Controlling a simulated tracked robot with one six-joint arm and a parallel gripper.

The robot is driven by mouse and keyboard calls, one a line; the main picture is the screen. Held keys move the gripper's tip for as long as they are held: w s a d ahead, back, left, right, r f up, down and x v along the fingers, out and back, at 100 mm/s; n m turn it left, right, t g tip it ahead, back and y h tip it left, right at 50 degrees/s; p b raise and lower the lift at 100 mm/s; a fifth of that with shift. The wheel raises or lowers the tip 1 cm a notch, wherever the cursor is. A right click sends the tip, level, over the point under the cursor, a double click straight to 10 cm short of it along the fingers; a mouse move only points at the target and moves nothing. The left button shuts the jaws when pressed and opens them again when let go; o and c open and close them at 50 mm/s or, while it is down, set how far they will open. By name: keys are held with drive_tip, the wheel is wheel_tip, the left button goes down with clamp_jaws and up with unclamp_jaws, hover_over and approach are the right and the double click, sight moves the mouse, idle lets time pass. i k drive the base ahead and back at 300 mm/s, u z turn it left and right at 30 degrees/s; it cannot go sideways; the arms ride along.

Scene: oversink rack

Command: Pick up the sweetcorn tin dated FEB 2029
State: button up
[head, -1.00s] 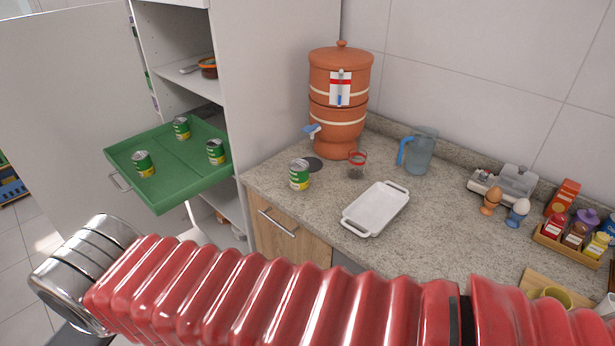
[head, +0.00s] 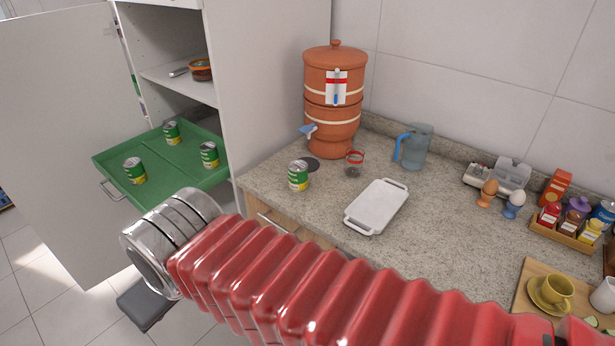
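Several green and yellow tins show in the head view. One tin (head: 298,176) stands upright on the counter, left of the white tray. Three more stand in the green pull-out drawer: a back tin (head: 171,133), a right tin (head: 209,155) and a front-left tin (head: 134,171). The date on each tin is too small to read, so I cannot tell which says FEB 2029. My red ribbed arm with its metal end crosses the foreground, its end below the drawer. The gripper's fingers are not visible.
The green drawer (head: 190,178) juts from the tall cabinet, whose door stands open at left. Bare counter lies right of the tray.

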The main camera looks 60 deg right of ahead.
sight(297, 169)
drive_tip(key=z, duration=0.05)
drive_tip(key=i, duration=1)
drive_tip(key=u, duration=0.05)
